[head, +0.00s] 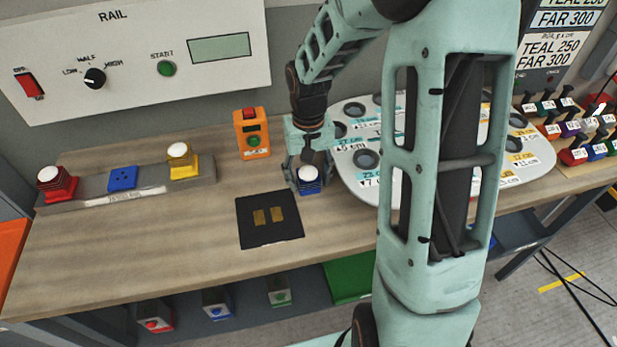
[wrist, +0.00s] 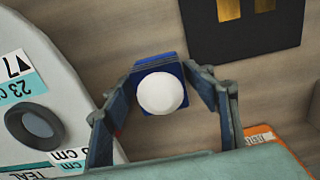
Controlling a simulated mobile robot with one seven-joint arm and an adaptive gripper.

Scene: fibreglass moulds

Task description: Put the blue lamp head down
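The blue lamp head (head: 309,175) has a white dome on a blue square base. It is between the fingers of my gripper (head: 306,186), right of the black pad and left of the pale plate. In the wrist view the lamp head (wrist: 160,93) faces me dome first, with the fingertips of my gripper (wrist: 159,80) against both sides of its base. My gripper is shut on it. The lamp head is at or just above the wooden bench (head: 200,222); I cannot tell if its underside touches the wood.
A black pad (head: 268,236) with two gold contacts lies left of my gripper. An orange box (head: 252,140) stands behind. A grey rail (head: 98,197) holds red and yellow lamp heads, with a bare blue seat (head: 122,178) between. The pale plate (head: 543,153) crowds the right; front-left bench is clear.

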